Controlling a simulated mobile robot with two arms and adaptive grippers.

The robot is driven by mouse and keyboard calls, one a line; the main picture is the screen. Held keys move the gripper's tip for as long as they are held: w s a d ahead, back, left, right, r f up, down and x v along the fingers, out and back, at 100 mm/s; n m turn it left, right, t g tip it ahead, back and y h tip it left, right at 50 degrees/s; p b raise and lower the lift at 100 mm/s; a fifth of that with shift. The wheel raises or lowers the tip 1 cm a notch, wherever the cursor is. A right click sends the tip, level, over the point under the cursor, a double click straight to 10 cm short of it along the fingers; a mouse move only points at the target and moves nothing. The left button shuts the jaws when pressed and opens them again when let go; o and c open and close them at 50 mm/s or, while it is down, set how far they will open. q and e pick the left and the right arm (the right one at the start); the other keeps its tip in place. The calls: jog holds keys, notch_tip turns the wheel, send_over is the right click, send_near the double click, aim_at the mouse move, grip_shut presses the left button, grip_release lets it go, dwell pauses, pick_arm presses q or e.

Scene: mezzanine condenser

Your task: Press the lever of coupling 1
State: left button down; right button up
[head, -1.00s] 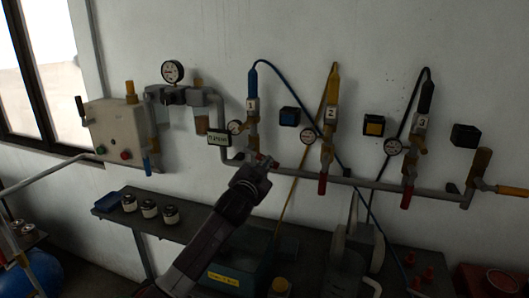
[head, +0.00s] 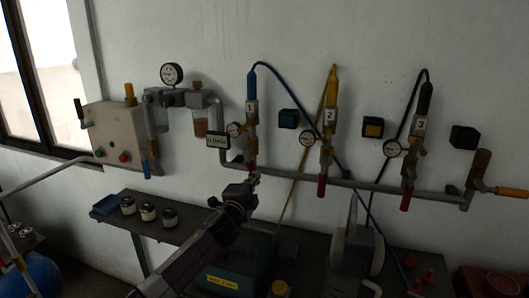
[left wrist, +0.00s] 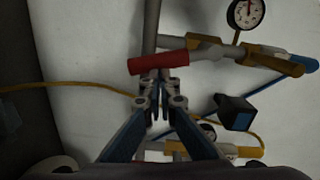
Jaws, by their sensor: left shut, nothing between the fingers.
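Coupling 1 (head: 251,107) is on the wall at the left of the row, with a "1" label and a blue hose on top. Its red lower handle (head: 252,163) shows just above my gripper; it is the red cylinder (left wrist: 150,63) in the left wrist view. My left gripper (head: 254,179) is shut and empty just below this handle. In the left wrist view its closed fingertips (left wrist: 158,83) point at the red handle and overlap its edge. Whether they touch it, I cannot tell.
A black box (head: 288,119) with a blue face sits right of coupling 1. Jars (head: 148,211) stand on the bench below. Open air surrounds my gripper's left side.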

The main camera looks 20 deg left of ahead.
pick_arm(q)
jog(key=a+m, duration=0.1)
jog(key=m, duration=0.1)
jog(key=shift+w+a+f+m, duration=0.3)
jog(key=shift+w+a+f, duration=0.1)
pick_arm(e)
jog(key=shift+d, duration=0.1)
pick_arm(q)
jog(key=shift+f, duration=0.1)
pick_arm(e)
jog(key=shift+d, duration=0.1)
